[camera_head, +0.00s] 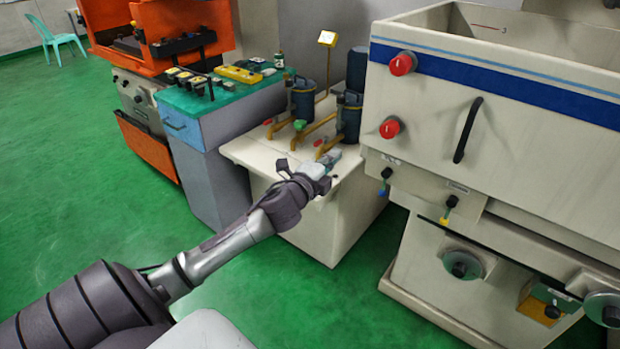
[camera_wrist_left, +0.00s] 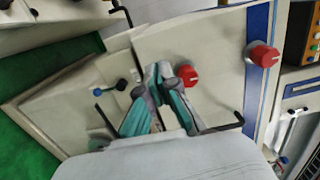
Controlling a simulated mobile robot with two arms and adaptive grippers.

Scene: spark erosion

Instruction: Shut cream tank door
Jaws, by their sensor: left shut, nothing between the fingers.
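The cream tank door (camera_head: 530,125) is the broad front panel at the right of the head view, with a blue stripe along its upper part. It carries a black bar handle (camera_head: 468,130) and two red knobs (camera_head: 403,62) at its left end. Whether a gap remains at its edges cannot be told. My left gripper (camera_head: 322,168) is shut and empty, to the left of the door and apart from the handle. In the left wrist view its teal fingers (camera_wrist_left: 160,75) show in front of the cream panel (camera_wrist_left: 215,70) and a red knob (camera_wrist_left: 187,76). My right gripper is not in view.
A low cream cabinet (camera_head: 345,195) with dark blue pumps (camera_head: 303,98) and yellow pipes lies below and beyond my left gripper. A blue-grey cabinet (camera_head: 215,160) with tools and an orange machine (camera_head: 150,35) stand farther left. Green floor (camera_head: 60,170) is clear at left.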

